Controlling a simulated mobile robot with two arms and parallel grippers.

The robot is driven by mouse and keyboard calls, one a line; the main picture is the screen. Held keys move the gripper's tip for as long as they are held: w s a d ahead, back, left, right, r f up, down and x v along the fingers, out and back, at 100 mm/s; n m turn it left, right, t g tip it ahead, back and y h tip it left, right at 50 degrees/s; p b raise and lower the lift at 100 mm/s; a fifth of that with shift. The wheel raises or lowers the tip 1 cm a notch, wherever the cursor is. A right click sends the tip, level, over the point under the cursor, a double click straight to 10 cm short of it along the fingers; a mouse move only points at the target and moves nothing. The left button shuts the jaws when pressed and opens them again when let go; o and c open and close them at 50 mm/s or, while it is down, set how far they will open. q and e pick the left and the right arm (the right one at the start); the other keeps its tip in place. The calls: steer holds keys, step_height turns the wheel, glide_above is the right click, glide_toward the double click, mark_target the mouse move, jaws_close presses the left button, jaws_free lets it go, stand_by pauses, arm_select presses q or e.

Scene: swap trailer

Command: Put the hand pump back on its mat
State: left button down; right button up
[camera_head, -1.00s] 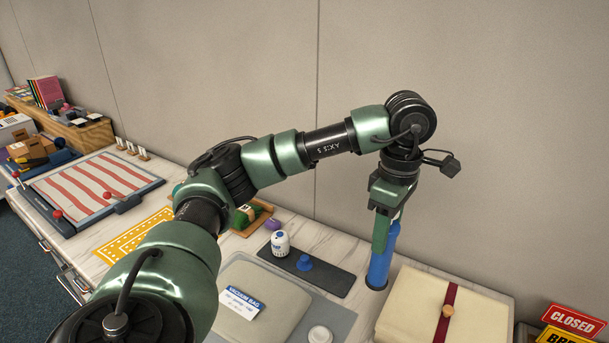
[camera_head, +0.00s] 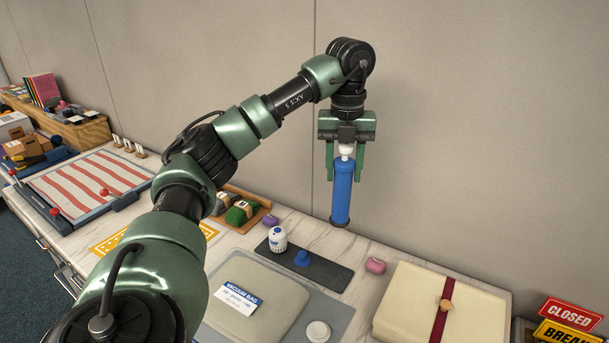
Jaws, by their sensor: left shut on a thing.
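The hand pump (camera_head: 342,200), a blue cylinder with a white top, hangs upright in the air in front of the wall. My left gripper (camera_head: 345,174) points down and is shut on the pump near its top, with one green finger on each side. A dark grey mat (camera_head: 329,275) lies on the counter below and to the left of the pump. A white canister (camera_head: 278,239) and a small blue knob-like part (camera_head: 302,258) stand on it. The mat's right part is bare. My right gripper is not in view.
A pink object (camera_head: 375,265) lies right of the mat. A cream folded stack with a red band (camera_head: 410,302) is farther right. A vacuum bag (camera_head: 277,292) and a white round lid (camera_head: 317,331) lie in front. A purple object (camera_head: 271,220) and a wooden tray (camera_head: 258,218) are left.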

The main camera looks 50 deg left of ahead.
mark_target(339, 223)
arm_select(q)
step_height(339, 223, down, 11)
steer(key=b, duration=0.3)
steer(key=shift+f+b, duration=0.2)
steer(key=shift+b, duration=0.1)
step_height(339, 223, down, 4)
steer(key=shift+a+p, duration=0.1)
steer(key=shift+p, duration=0.35)
step_height(339, 223, down, 5)
steer(key=shift+r+p, duration=0.2)
steer(key=shift+p, duration=0.1)
steer(key=c, duration=0.8)
jaws_free()
steer(key=shift+f, duration=0.15)
